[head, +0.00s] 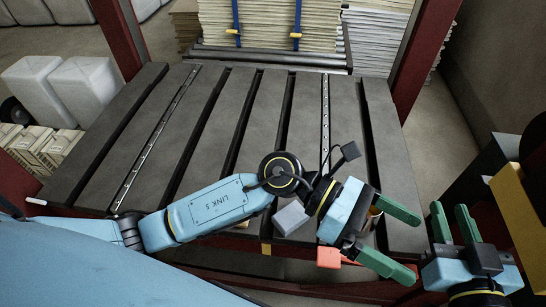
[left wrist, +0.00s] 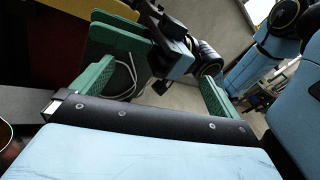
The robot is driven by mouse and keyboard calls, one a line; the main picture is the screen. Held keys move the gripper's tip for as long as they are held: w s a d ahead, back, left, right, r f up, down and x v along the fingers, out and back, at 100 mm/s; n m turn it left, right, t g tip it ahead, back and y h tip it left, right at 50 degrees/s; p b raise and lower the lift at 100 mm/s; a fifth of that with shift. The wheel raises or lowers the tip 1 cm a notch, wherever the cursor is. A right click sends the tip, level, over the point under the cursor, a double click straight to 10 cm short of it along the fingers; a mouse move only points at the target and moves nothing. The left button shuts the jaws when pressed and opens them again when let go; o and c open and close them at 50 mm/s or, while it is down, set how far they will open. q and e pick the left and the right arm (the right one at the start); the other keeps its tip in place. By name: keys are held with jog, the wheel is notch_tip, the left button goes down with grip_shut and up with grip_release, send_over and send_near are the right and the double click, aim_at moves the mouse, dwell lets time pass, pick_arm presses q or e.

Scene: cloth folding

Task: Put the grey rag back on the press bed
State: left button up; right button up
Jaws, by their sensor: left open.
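The press bed (head: 215,135) is a wide dark grey slatted surface, bare over most of its area. I cannot make out the grey rag in either view. My left gripper (head: 396,243) is over the bed's front right corner, with its green fingers apart. In the left wrist view, its fingers (left wrist: 155,88) stand at either side with no cloth between them. My right gripper (head: 449,208) is just right of the bed, green fingers upward with a narrow gap and nothing seen between them. My left arm hides part of the bed's front.
Stacked sheets (head: 265,22) stand behind the bed, beyond rollers (head: 270,60). Dark red posts (head: 427,55) rise at its back corners. White containers (head: 85,90) stand at left. A yellow and black structure (head: 515,200) is close to my right gripper. The bed's middle and back are clear.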

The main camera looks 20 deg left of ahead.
pick_arm(q)
jog(key=w+a+r+n+t+h, duration=0.25)
jog(key=a+r+n+t, duration=0.3)
jog(key=n+t, duration=0.5)
jog(key=w+a+r+n+t+h, duration=0.1)
jog(key=w+a+r+n+t, duration=0.4)
jog(key=n, duration=0.8)
jog(key=a+f+n+t+y, duration=0.1)
jog(key=a+f+n+y, duration=0.2)
jog(key=n, duration=0.5)
jog(key=s+a+f+n+t+y, duration=0.1)
jog(key=a+f+n+y, duration=0.3)
jog(key=n+y, duration=0.4)
jog(key=a+f+n+t+y, duration=0.1)
jog(key=a+f+n+y, duration=0.2)
jog(key=n, duration=0.6)
jog(key=shift+s+a+f+t+y, duration=0.15)
jog(key=shift+a+f+t+y, duration=0.2)
jog(key=shift+a+y, duration=0.75)
jog(key=shift+d, duration=0.1)
